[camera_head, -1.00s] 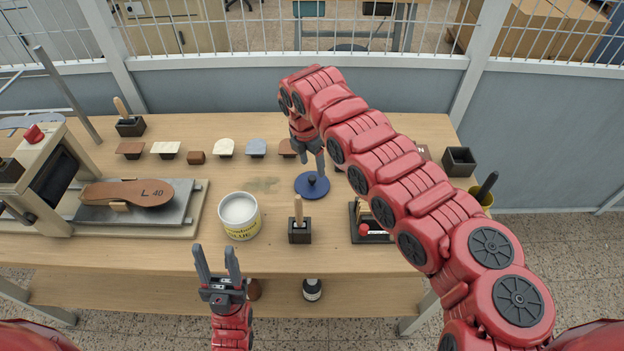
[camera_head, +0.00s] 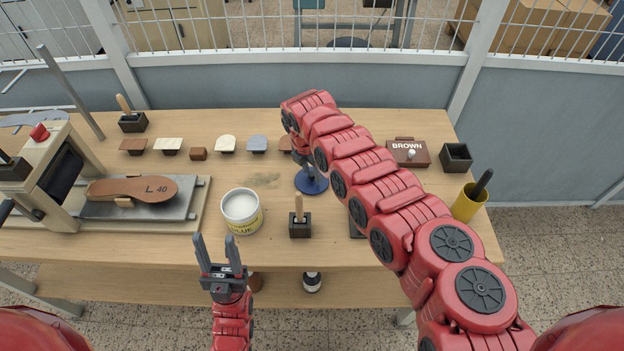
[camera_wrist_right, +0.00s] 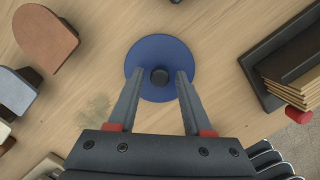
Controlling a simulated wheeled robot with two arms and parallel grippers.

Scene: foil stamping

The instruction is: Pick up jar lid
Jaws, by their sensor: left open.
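The jar lid (camera_head: 312,184) is a flat blue disc with a dark knob, lying on the wooden table. It also shows in the right wrist view (camera_wrist_right: 160,52), where its knob (camera_wrist_right: 160,76) sits between the fingers. My right gripper (camera_wrist_right: 157,84) is open, its fingers over the lid on either side of the knob, not seen closed on it. In the head view my right arm partly hides the lid. My left gripper (camera_head: 214,242) is open and empty in front of the table's front edge. The open glue jar (camera_head: 242,222) stands left of the lid.
A brush in a dark holder (camera_head: 300,228) stands just in front of the lid. A brown box (camera_head: 408,153), a black cup (camera_head: 456,158) and a yellow cup (camera_head: 466,206) stand at the right. The press (camera_head: 48,170) fills the left. Several small samples line the back.

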